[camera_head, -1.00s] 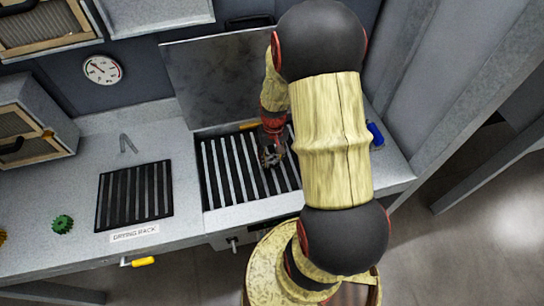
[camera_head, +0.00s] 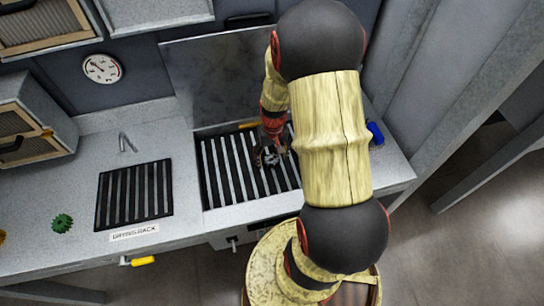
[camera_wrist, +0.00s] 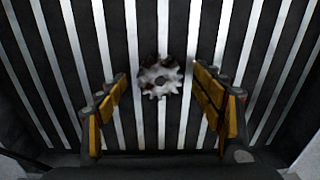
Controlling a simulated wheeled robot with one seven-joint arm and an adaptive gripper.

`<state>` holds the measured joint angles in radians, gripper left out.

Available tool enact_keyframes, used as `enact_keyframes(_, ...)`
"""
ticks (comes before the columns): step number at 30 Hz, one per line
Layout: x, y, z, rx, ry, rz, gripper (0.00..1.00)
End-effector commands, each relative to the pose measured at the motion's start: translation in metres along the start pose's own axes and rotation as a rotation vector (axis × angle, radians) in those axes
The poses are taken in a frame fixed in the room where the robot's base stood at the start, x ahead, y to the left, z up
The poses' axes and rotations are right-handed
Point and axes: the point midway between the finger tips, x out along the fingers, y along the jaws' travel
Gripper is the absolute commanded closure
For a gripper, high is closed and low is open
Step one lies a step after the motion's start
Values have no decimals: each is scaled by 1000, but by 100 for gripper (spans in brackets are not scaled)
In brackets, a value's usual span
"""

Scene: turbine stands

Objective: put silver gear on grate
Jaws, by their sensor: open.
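The silver gear (camera_wrist: 160,77) lies flat on the slatted grate (camera_wrist: 61,60) in the wrist view. It has brownish marks on its face. My gripper (camera_wrist: 162,92) is open, with one yellow-padded finger on each side of the gear and a gap between each finger and the gear. In the head view the gear (camera_head: 271,159) shows small on the grate (camera_head: 222,172) in the recessed basin, just at my gripper (camera_head: 272,154). My arm hides the right part of the grate.
A drying rack (camera_head: 134,194) with dark slats lies on the counter to the left, with a label in front. A green gear (camera_head: 62,222) sits farther left. A raised metal lid (camera_head: 217,88) stands behind the basin. A blue item (camera_head: 375,133) is right of my arm.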

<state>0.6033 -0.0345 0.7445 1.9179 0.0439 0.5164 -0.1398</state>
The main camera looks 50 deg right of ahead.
Motion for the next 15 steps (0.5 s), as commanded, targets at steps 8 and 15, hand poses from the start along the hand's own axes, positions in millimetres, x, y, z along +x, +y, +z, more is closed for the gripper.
enact_keyframes(8,0,0,0,0,1,0,29)
enact_keyframes(15,-10,0,-1,0,2,0,29)
